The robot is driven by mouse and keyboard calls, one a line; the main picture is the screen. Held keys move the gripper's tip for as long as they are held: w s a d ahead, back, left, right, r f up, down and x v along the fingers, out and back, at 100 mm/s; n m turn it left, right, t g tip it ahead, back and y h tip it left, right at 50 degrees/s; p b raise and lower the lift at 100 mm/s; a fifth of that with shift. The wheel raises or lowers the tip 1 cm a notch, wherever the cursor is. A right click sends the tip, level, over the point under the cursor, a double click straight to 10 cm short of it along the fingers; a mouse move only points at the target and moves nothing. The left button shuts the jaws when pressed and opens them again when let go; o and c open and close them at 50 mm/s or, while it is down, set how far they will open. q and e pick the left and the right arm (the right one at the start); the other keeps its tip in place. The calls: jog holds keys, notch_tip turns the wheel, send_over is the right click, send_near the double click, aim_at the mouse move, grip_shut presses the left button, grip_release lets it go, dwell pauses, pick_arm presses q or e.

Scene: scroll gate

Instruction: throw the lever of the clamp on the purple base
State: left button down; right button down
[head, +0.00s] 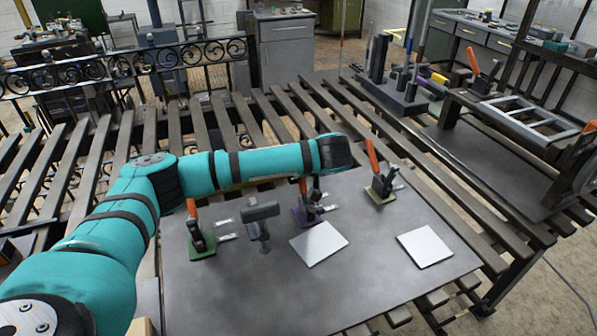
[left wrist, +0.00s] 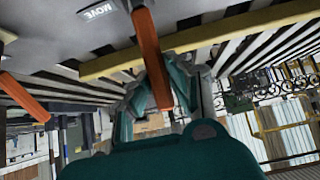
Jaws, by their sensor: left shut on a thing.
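The clamp on the purple base (head: 306,216) stands near the middle of the grey table plate, with its orange lever (head: 303,188) upright. In the left wrist view, my left gripper (left wrist: 158,92) is shut on an orange lever (left wrist: 148,45). The purple base does not show there, so the wrist view alone cannot tell which clamp this is. Another orange lever (left wrist: 22,98) is at the left, apart from the gripper. My right gripper is not in view.
A clamp on a green base (head: 201,245) stands to the left and one on an olive base (head: 381,195) to the right. A grey T-shaped piece (head: 262,212) stands between the green and purple bases. Light plates (head: 425,247) lie in front.

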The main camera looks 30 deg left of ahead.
pick_arm(q)
jog(key=shift+s+d+r+t+y+b, duration=0.2)
jog(key=shift+s+d+t+y+b, duration=0.4)
jog(key=shift+d+t+y+b, duration=0.4)
jog(key=shift+a, duration=0.2)
jog(key=c, duration=1.2)
grip_release()
jog(key=shift+c, duration=0.2)
jog(key=shift+s+r, duration=0.1)
jog(key=v, duration=0.8)
jog(key=shift+d+r, duration=0.3)
jog(key=shift+r, duration=0.05)
jog(key=shift+v, duration=1.6)
jog(key=shift+a, duration=0.1)
